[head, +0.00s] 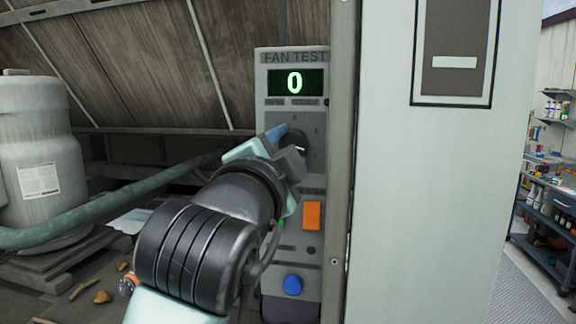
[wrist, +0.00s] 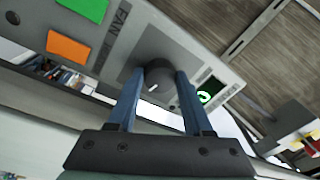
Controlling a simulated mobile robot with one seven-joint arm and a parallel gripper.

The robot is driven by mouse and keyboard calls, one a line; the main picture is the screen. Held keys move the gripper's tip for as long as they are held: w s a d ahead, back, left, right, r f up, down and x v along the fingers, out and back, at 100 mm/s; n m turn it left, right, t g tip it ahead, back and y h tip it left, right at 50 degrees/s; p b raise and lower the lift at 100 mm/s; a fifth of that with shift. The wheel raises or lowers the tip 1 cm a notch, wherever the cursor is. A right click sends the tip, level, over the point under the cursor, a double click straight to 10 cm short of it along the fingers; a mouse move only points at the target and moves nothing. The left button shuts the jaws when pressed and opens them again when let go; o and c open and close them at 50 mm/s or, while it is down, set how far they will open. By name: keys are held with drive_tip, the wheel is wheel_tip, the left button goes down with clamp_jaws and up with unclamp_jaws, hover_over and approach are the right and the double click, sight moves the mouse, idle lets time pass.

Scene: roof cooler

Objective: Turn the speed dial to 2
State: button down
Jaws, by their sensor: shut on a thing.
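The grey fan test panel (head: 264,100) stands upright in the middle of the head view. Its display (head: 295,83) shows a green 0 and also appears at the right of the wrist view (wrist: 206,95). The round dark speed dial (wrist: 152,78), with a white pointer mark, sits between my two blue fingers in the wrist view. My gripper (head: 286,145) is shut on the dial, one finger on each side. In the head view my gripper hides most of the dial and part of the markings around it.
Below the dial are an orange switch (head: 312,215), a green button (wrist: 84,8) and a blue button (head: 292,284). A pale cabinet wall (head: 400,180) stands close on the right. A green pipe (head: 110,203) and a white tank (head: 38,150) are on the left.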

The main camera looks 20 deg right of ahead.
drive_tip(key=shift+m+b, duration=0.6)
drive_tip(key=shift+m, duration=1)
drive_tip(key=shift+c, duration=1.5)
unclamp_jaws()
drive_tip(key=shift+a, duration=0.1)
drive_tip(key=b+v, duration=0.3)
drive_tip(key=v, duration=0.9)
drive_tip(key=shift+s+a, duration=0.25)
drive_tip(key=shift+a, duration=0.1)
